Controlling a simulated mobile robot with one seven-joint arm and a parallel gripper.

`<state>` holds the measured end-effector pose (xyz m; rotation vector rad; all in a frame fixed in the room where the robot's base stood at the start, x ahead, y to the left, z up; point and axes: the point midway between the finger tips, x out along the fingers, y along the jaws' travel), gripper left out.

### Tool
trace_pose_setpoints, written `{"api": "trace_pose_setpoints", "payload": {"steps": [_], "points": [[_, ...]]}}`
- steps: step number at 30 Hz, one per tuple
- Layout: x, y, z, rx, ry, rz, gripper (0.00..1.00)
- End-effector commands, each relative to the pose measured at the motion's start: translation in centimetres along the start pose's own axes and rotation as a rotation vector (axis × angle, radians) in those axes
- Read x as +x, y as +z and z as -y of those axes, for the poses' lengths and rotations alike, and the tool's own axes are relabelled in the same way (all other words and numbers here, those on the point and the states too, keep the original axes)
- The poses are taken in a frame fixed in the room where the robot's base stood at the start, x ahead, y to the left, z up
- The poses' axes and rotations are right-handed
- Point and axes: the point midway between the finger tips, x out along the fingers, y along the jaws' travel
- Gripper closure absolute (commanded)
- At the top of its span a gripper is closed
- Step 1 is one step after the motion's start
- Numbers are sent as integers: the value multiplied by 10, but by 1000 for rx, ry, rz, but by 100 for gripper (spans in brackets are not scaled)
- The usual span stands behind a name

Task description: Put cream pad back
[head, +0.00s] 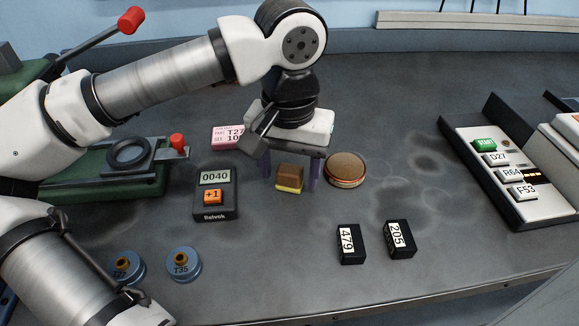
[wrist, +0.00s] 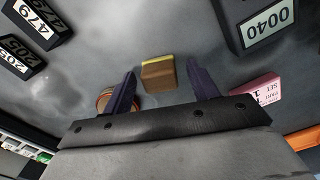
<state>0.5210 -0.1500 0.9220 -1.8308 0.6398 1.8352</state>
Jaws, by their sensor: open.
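My gripper (head: 289,184) points down over the middle of the bench, its two dark fingers spread. A small block (head: 289,178), brown above with a yellow layer at its base, stands on the bench between the fingers in the head view. In the wrist view the block (wrist: 158,74) lies between the open fingertips (wrist: 161,69), with gaps on both sides. A round tan pad with a copper-coloured rim (head: 346,169) lies just right of the gripper. It is partly hidden behind a finger in the wrist view (wrist: 104,100). I cannot tell which is the cream pad.
A counter (head: 214,193) reading 0040 and a pink label block (head: 227,137) stand left. Two black blocks, 479 (head: 350,244) and 205 (head: 399,239), stand at front right. Blue discs (head: 183,264) lie front left. A switch panel (head: 505,165) is at right.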

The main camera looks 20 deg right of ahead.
Motion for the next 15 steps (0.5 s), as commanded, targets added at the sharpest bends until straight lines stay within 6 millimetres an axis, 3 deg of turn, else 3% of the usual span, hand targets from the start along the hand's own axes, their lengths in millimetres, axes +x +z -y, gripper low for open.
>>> {"api": "trace_pose_setpoints", "payload": {"steps": [9,15], "points": [[-67,-1,-1,0,1,-4,41],[-102,0,0,0,1,-2,41]]}}
